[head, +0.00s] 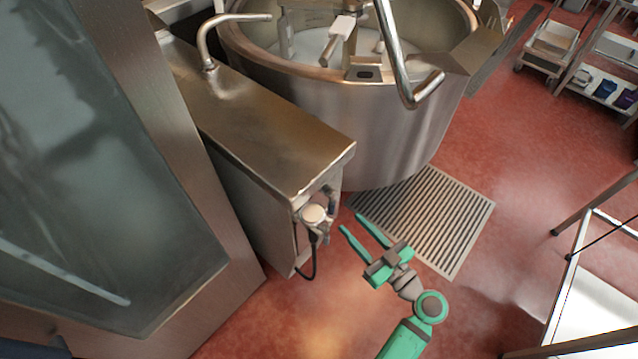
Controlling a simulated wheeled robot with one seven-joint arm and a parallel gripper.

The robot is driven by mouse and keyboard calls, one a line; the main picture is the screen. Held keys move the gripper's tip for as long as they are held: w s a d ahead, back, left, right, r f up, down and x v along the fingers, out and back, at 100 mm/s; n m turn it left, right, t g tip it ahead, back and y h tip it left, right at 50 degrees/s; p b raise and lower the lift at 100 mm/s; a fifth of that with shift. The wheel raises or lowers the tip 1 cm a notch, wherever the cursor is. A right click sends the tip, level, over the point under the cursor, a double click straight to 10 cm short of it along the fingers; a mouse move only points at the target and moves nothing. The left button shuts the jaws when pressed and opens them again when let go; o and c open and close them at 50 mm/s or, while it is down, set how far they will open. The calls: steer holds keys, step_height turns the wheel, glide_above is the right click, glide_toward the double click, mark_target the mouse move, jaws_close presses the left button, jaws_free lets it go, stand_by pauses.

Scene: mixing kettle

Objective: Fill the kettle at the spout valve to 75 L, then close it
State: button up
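The kettle (385,130) is a large round steel vessel at the top middle, with mixer parts inside and a pale surface at the bottom. The spout (234,18) is a bent steel pipe on the steel console (260,125), its end over the kettle's left rim. A round pale knob (313,214) with a black cable sits on the console's front end; I cannot tell if it is the spout valve. My gripper (353,225) has green fingers, spread apart and empty, to the right of the knob. No litre reading is legible, and no water stream is visible.
A floor grate (430,215) lies below the kettle. A large glass-fronted steel unit (100,160) fills the left. A white-topped table (595,310) stands at the lower right. Shelving (605,75) and a cart (548,45) stand at the upper right. Red floor between is clear.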

mark_target(334, 206)
steer(key=shift+x, duration=4.8)
steer(key=shift+w+a+f, duration=0.1)
steer(key=shift+w+a, duration=0.05)
jaws_close()
